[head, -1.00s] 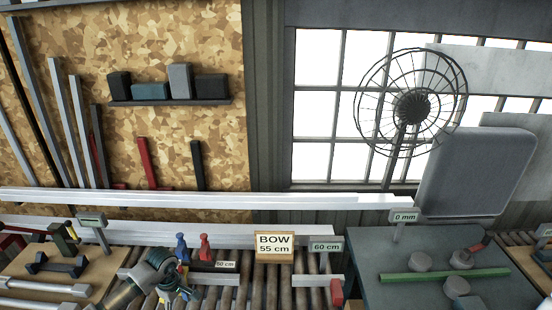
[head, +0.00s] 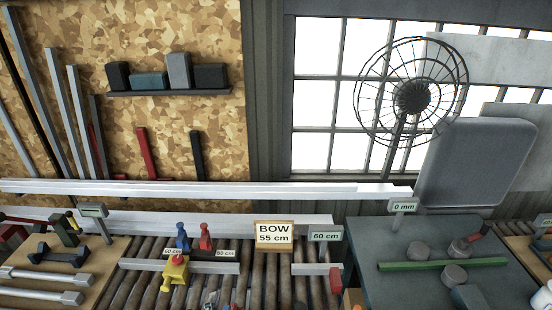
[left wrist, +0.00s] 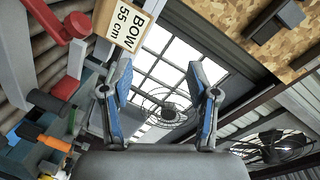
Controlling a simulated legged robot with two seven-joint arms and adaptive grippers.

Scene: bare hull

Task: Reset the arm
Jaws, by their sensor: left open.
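My left gripper (left wrist: 162,88) shows in the left wrist view with its two blue-padded fingers spread apart and nothing between them. In the head view only small parts of it show at the bottom edge (head: 211,302), below the yellow clamp (head: 175,270). The rest of my left arm is hidden below the frame. My right gripper is in neither view.
A sign reading BOW 55 cm (head: 274,235) stands by the roller bed, with blue (head: 183,238) and red (head: 205,237) clamps left of it. A long white beam (head: 200,190) runs behind. A grey table (head: 365,265) with a green bar (head: 442,264) stands right.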

